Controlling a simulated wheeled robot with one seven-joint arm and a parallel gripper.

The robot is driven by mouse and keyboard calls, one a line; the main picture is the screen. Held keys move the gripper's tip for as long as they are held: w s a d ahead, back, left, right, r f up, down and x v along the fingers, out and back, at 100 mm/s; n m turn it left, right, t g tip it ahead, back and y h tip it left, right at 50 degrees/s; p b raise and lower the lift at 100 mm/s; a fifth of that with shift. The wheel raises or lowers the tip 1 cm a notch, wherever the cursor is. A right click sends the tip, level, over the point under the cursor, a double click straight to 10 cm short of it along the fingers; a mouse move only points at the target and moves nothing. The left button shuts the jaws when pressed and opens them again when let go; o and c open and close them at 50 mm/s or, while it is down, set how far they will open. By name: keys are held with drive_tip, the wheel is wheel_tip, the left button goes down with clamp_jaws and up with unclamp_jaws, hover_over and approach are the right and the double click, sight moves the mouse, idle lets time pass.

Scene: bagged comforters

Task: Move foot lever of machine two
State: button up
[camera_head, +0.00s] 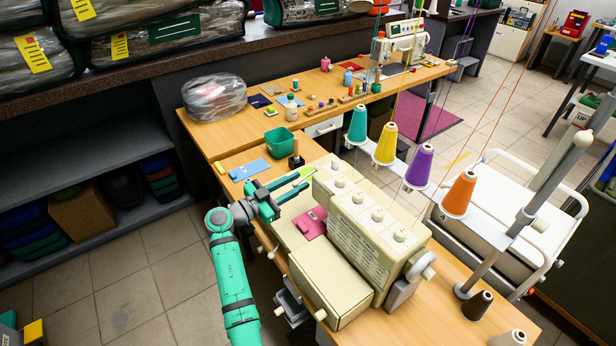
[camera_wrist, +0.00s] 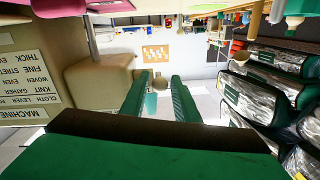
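A cream overlock machine (camera_head: 358,232) stands on the near wooden table, with a pink part (camera_head: 310,223) on its front. A second, white sewing machine (camera_head: 400,42) stands at the far end. My gripper (camera_head: 302,181) is at the left end of the near machine, its green fingers apart. In the wrist view my gripper (camera_wrist: 159,97) points along the machine's side, and a small round beige knob (camera_wrist: 160,83) shows between the fingers. I cannot tell whether this knob is the foot lever. A printed label (camera_wrist: 22,92) there reads "MACHINE", upside down; its number is not readable.
Coloured thread cones (camera_head: 421,166) stand behind the near machine. A shelf (camera_head: 90,150) with bagged comforters (camera_head: 165,33) on top stands left. Tiled floor (camera_head: 150,280) is free left of the table.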

sight(308, 175)
drive_tip(key=shift+x, duration=2.5)
drive_tip(key=shift+d, duration=0.1)
clamp_jaws()
